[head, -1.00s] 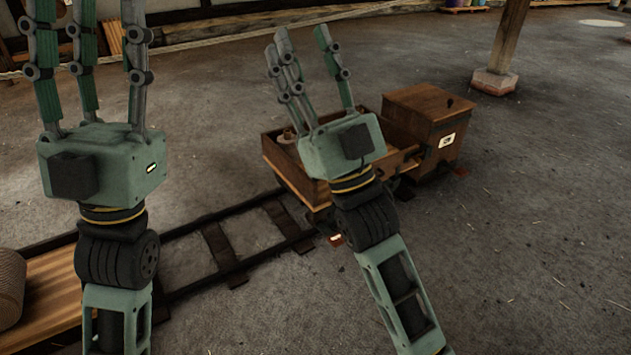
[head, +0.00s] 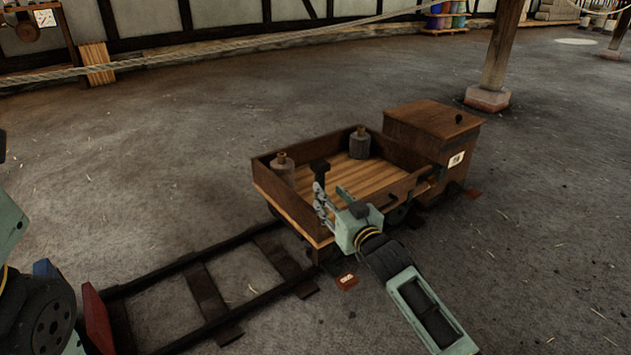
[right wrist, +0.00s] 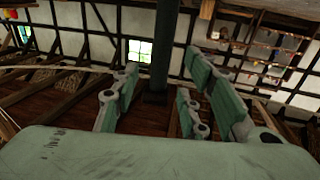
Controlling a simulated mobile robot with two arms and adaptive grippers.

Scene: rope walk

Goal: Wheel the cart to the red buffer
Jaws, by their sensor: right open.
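The wooden cart (head: 300,212) stands at the right end of the track in the head view, its open bed carrying two grey cylinders. A dark upright handle (head: 320,172) rises at its near side and also shows in the right wrist view (right wrist: 163,50). My right gripper (head: 335,205) is open at the handle; the handle appears between its fingers, and I cannot tell whether they touch. The red buffer (head: 97,318) stands at the lower left by the rails. My left gripper's green body (head: 8,225) is cut off at the left edge, its fingers not clearly visible.
The rails (head: 205,262) run from the cart to the red buffer, with bare track between. A wooden box (head: 430,135) adjoins the cart's far right. A post (head: 500,60) stands behind; the floor around is mostly clear.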

